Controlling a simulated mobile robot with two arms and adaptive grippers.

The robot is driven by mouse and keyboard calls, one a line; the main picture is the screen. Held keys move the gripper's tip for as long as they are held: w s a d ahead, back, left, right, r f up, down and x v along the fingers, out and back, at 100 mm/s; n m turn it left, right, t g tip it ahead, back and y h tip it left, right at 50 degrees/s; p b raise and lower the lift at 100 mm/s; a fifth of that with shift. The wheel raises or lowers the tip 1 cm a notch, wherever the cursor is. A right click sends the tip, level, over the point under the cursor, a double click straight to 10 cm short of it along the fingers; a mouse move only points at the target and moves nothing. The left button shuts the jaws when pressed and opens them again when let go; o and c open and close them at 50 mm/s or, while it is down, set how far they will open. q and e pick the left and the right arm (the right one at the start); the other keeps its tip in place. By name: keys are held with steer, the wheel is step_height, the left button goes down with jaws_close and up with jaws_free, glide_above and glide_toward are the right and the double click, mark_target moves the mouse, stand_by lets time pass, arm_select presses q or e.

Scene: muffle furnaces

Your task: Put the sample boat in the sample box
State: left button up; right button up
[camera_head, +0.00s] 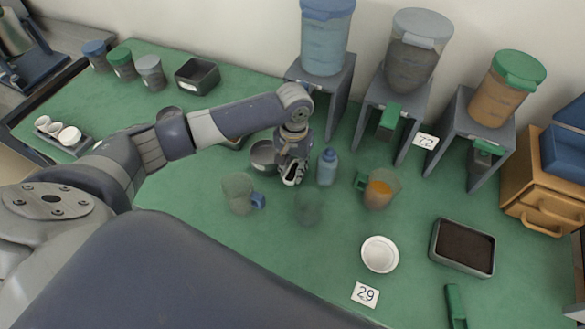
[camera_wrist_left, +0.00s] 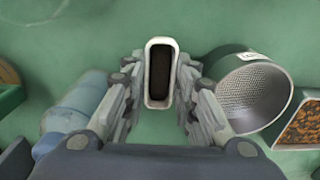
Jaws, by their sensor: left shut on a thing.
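The sample boat (camera_wrist_left: 160,72) is a narrow white trough with dark contents, seen from above in the left wrist view. My left gripper (camera_wrist_left: 159,88) is shut on it, one finger on each long side. I cannot tell for sure which container is the sample box; an open black box (camera_head: 197,76) stands at the back left. My right gripper is not in view.
A white dish (camera_head: 380,254) and a soil tray (camera_head: 462,247) lie front right. Dispensers on stands line the back.

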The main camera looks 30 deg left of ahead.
arm_select(q)
steer(key=shift+f, duration=1)
steer(key=o, duration=0.7)
steer(key=shift+o, duration=0.2)
